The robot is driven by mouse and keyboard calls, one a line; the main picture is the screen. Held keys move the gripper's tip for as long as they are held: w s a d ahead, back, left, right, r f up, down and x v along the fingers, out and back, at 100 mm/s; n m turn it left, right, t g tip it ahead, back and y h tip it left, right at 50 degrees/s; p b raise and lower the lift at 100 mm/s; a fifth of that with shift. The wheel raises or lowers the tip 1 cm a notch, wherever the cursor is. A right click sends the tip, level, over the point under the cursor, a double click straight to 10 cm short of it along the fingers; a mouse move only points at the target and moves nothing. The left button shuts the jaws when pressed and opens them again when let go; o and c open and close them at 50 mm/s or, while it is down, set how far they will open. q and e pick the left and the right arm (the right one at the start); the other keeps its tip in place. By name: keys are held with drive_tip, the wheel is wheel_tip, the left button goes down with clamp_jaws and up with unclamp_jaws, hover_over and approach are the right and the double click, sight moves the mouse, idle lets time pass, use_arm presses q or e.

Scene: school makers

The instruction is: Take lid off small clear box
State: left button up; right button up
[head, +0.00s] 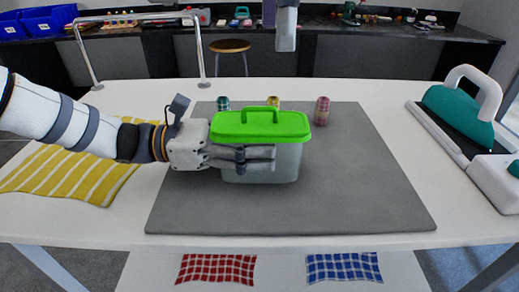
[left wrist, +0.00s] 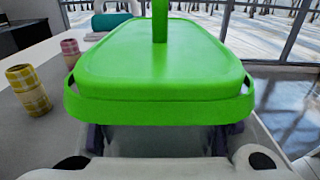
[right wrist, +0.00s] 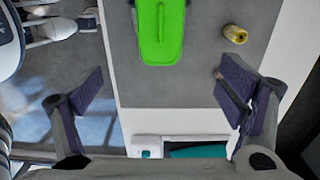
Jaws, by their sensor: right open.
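The small clear box (head: 288,165) stands upright on the grey mat, its bright green lid (head: 235,128) on top with a raised handle. The lid fills the left wrist view (left wrist: 150,65). My left gripper (head: 258,158) is at the box's left end, below the lid. Its fingers lie along the two long sides and appear shut on the box, though contact is partly hidden under the lid. My right gripper (right wrist: 160,95) is open and empty, with its fingers wide apart. The lid (right wrist: 150,45) shows beyond them. In the head view, part of my right arm hangs above the lid.
The grey mat (head: 380,190) has free room right of the box. Green (head: 223,103), yellow (head: 273,103) and pink (head: 322,110) patterned rolls stand behind it. A yellow striped cloth (head: 65,175) lies left. A white and teal machine (head: 465,115) stands right.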

sight(268, 108)
use_arm(q)
drive_tip(key=c, duration=0.4)
drive_tip(key=shift+c, duration=0.6)
use_arm(e)
drive_tip(key=c, duration=1.3)
drive_tip(key=shift+s+a+r, duration=0.1)
drive_tip(key=shift+s, duration=0.05)
drive_tip(key=shift+c, duration=0.6)
drive_tip(key=f, duration=0.3)
drive_tip(key=a+f+t, duration=0.1)
drive_tip(key=f, duration=0.3)
drive_tip(key=f+t, duration=0.1)
drive_tip(key=f, duration=0.2)
drive_tip(key=shift+a+f, duration=0.15)
drive_tip(key=shift+f, duration=0.25)
clamp_jaws()
